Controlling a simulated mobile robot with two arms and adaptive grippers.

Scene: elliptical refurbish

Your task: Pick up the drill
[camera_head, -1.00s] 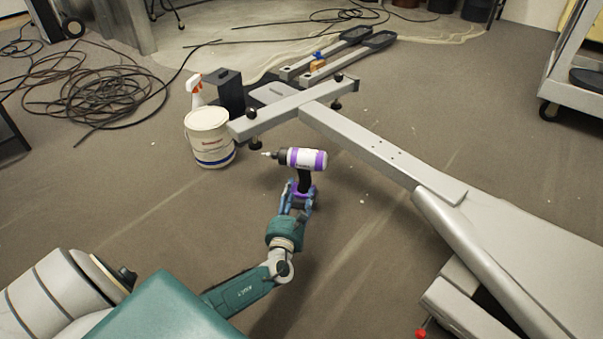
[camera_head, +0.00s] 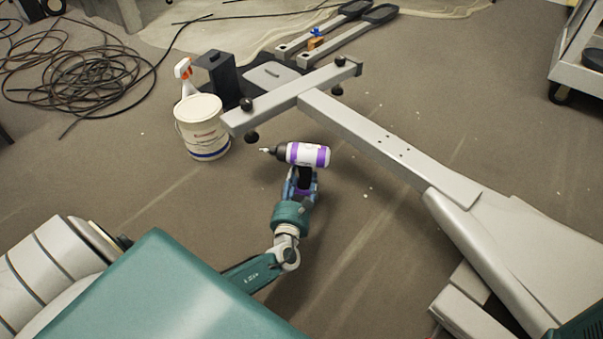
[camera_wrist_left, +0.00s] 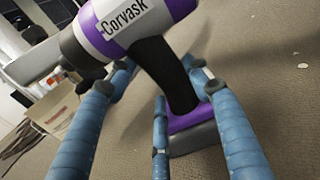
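The drill (camera_head: 306,154) is white, purple and black and stands upright on the floor, its nose pointing left in the head view. The left wrist view shows its body close up (camera_wrist_left: 130,22), with the dark handle and purple base below. My left gripper (camera_head: 300,182) is at the drill's handle, below the body. In the left wrist view its blue fingers (camera_wrist_left: 160,85) reach to both sides of the handle. They look spread, with a gap on the left side; contact on the right side is unclear. My right gripper is not in view.
A white bucket (camera_head: 203,133) and a spray bottle (camera_head: 184,77) stand left of the drill. A grey metal frame (camera_head: 375,140) runs behind and to the right of it. Coiled cables (camera_head: 75,75) lie at the far left. A cart (camera_head: 580,70) stands at the far right.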

